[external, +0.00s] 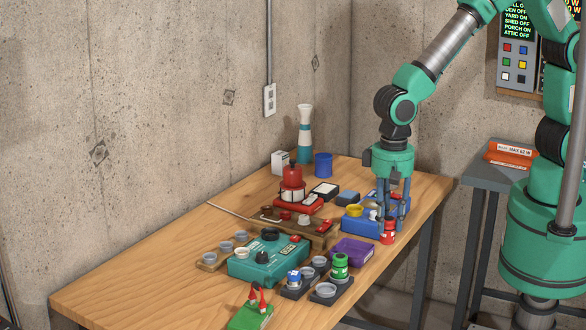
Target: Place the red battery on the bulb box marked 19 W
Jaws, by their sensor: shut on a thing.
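The red battery (388,237) is a small red cylinder with a pale band near the right edge of the wooden table. My gripper (389,219) points down and is shut on its upper part. A blue box (351,224) lies just left of my gripper, with a yellow round piece on top; my fingers partly hide it. A purple box (351,250) lies in front, left of the battery. A red box (299,206) and a green box (248,318) also lie on the table. No 19 W marking can be read, so I cannot tell which is the bulb box so marked.
A green battery (340,266) and a blue-and-white battery (294,279) stand in dark holders. A teal unit with knobs (266,268) is at the table's middle. A blue cup (323,165) and a tall bottle (305,145) stand at the back. The left tabletop is bare.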

